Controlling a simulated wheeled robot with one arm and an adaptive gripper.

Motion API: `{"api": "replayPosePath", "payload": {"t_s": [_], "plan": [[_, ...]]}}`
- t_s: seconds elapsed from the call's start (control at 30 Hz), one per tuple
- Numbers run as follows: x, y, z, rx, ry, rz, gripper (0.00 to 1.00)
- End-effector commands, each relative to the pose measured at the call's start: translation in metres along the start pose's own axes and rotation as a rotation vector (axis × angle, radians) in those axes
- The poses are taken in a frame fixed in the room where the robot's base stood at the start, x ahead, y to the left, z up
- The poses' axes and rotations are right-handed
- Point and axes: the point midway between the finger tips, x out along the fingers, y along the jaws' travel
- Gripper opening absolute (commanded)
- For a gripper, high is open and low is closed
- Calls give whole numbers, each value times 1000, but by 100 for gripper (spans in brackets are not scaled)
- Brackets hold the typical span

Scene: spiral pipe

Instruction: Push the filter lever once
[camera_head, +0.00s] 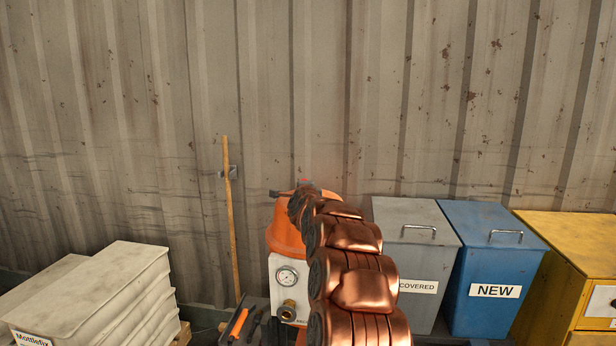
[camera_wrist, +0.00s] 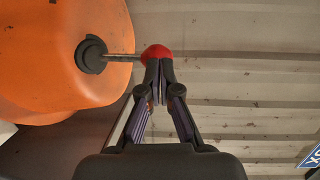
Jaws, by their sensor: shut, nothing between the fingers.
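The orange filter body (camera_head: 284,234) stands against the wall in the head view, partly hidden behind my copper arm. In the wrist view the orange body (camera_wrist: 45,50) fills the upper left. A dark round hub (camera_wrist: 91,55) on it carries the filter lever, a thin metal rod (camera_wrist: 122,57) that ends in a red ball knob (camera_wrist: 156,53). My gripper (camera_wrist: 159,72) is shut and empty, with its fingertips right at the knob. I cannot tell whether they touch it. In the head view my fingers are not clear behind the arm.
A pressure gauge (camera_head: 287,277) and a brass fitting (camera_head: 287,310) sit below the filter. A wooden pole (camera_head: 231,225) leans left of it. Stacked bags (camera_head: 85,300) lie at left. Grey (camera_head: 417,255), blue (camera_head: 492,262) and yellow (camera_head: 575,260) bins stand at right.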

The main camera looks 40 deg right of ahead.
Motion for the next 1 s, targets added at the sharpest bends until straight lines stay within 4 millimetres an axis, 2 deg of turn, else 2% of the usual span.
{"api": "replayPosePath", "payload": {"t_s": [0.03,0.6,1.0], "plan": [[1,-10,0,2,0,14,0],[11,-8,-2,20,0,115,0],[16,-11,-3,22,0,113,0]]}}
